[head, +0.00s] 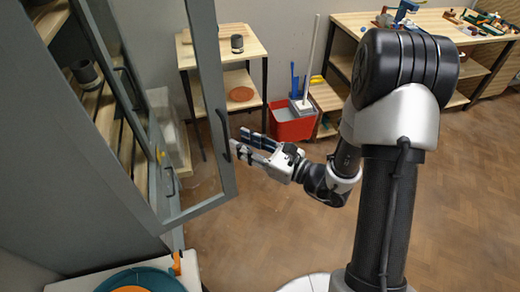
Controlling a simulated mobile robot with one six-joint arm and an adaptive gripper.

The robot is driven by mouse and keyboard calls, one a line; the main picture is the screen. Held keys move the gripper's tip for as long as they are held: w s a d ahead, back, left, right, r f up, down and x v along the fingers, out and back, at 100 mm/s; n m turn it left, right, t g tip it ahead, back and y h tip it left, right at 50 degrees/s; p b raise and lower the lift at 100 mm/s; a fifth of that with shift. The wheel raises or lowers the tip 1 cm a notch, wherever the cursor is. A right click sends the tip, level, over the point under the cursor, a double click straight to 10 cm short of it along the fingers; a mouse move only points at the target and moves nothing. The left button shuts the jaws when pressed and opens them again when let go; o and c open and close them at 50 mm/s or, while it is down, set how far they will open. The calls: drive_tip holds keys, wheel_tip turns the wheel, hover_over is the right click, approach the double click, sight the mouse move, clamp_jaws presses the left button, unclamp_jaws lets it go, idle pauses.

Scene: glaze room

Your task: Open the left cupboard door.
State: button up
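The grey-blue cupboard (85,165) stands at the left with shelves inside. A framed glass door (212,90), which I take to be the left one, stands swung out from the cupboard. Its dark curved handle (223,135) is on the free edge. My gripper (240,143) is just right of this handle, pointing left at it. Its two fingers are apart and I see nothing between them. Whether a fingertip touches the handle or door edge I cannot tell. Other dark handles (170,181) show behind the glass.
A wooden shelf stand (222,50) with a dark cup (237,43) is behind the door. A red bucket (291,124) stands beyond my gripper. A workbench (480,45) lines the back. A teal round item (140,280) is at the lower left.

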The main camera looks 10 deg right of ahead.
drive_tip(key=v, duration=0.5)
drive_tip(key=shift+s+d, duration=0.2)
drive_tip(key=shift+d, duration=0.05)
drive_tip(key=s+a+r+n+g, duration=0.3)
drive_tip(key=s+a+n+g, duration=0.2)
drive_tip(key=s+n+g, duration=0.15)
drive_tip(key=s+a+r+n+g, duration=0.2)
drive_tip(key=s+a+n+g, duration=0.3)
drive_tip(key=s+n, duration=0.25)
drive_tip(key=s+d+f+n+g+h+b, duration=0.1)
drive_tip(key=s+d+n+g+h, duration=0.15)
drive_tip(key=s+n+h, duration=0.4)
drive_tip(key=d+r+n+t+h, duration=0.4)
drive_tip(key=d+n+t+h, duration=0.2)
drive_tip(key=d, duration=0.5)
drive_tip(key=shift+s+d+t+h+b, duration=0.25)
drive_tip(key=shift+d+t+h+b, duration=0.05)
drive_tip(key=shift+d+h+b, duration=0.1)
